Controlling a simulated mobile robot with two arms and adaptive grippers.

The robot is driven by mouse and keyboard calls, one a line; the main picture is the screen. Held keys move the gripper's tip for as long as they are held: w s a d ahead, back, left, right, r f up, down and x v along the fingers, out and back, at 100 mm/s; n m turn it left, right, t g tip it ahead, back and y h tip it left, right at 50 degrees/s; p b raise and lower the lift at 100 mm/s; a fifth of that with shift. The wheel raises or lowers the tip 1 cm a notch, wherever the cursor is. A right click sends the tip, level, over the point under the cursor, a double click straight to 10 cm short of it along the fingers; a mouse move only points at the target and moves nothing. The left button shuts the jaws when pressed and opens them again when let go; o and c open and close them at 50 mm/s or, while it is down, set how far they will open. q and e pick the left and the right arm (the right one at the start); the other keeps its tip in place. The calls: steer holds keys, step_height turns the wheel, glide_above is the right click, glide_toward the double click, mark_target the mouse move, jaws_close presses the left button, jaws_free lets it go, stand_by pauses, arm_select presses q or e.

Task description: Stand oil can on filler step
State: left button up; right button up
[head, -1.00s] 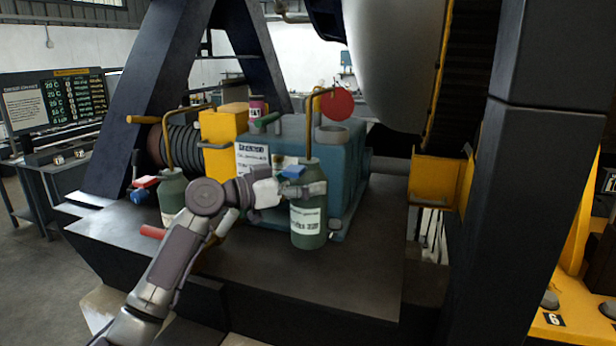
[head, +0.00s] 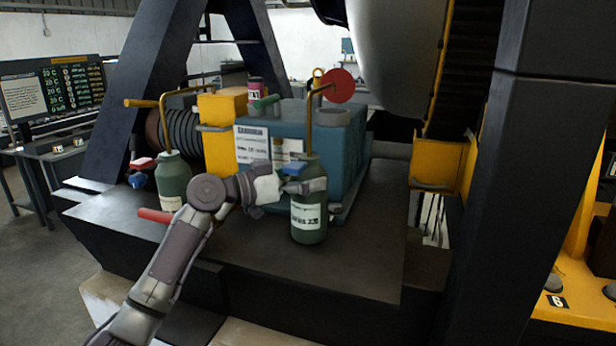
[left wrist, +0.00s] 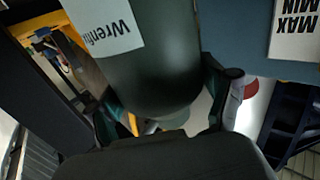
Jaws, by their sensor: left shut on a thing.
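A green oil can (head: 308,226) with a white label and a tall bent brass spout is upright at the front of the blue machine. My left gripper (head: 303,188) is shut around its upper body from the left. In the left wrist view the can (left wrist: 155,62) fills the space between the fingers (left wrist: 165,110). I cannot tell whether its base touches the dark plinth top (head: 240,250). A similar green can (head: 173,181) stands at the left of the plinth. I cannot tell which surface is the filler step. My right gripper is not in view.
The blue machine (head: 345,160) has a round opening (head: 333,115) on top and a red disc (head: 338,86) behind. A red handle (head: 154,215) juts out at the left. A dark column (head: 525,190) stands at right. The plinth's front is clear.

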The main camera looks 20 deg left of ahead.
arm_select(q)
steer(key=shift+f+b, duration=0.15)
steer(key=shift+b, duration=0.15)
steer(key=o, duration=1.7)
steer(key=shift+s, duration=0.1)
